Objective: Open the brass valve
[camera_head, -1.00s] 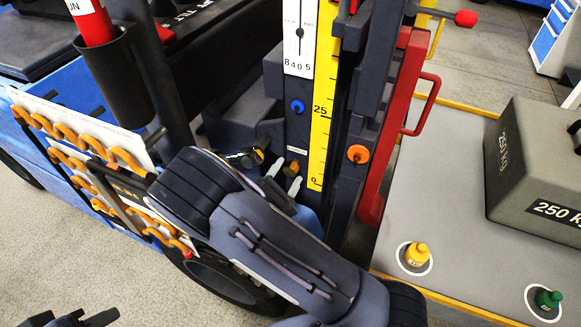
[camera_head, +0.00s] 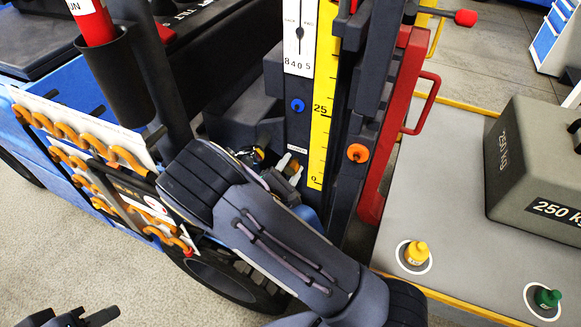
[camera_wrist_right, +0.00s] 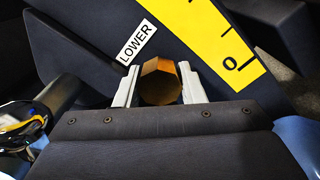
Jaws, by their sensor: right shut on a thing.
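The brass valve (camera_wrist_right: 160,84) is a faceted brown-gold knob, seen in the right wrist view just below a white LOWER label. My right gripper (camera_wrist_right: 159,90) is shut on it, with one pale finger on each side. In the head view the right gripper (camera_head: 290,168) is at the foot of the dark mast, left of the yellow scale, and its fingers hide most of the valve. My left gripper (camera_head: 75,318) shows only partly, dark, at the bottom left edge, away from the valve; its jaws are unclear.
A yellow scale (camera_head: 322,120) runs up the mast, with a blue knob (camera_head: 298,105) and an orange knob (camera_head: 358,153) nearby. A red frame (camera_head: 385,150) stands right of it. A grey 250 kg weight (camera_head: 535,165) rests on the platform. Orange hooks (camera_head: 125,157) line the left.

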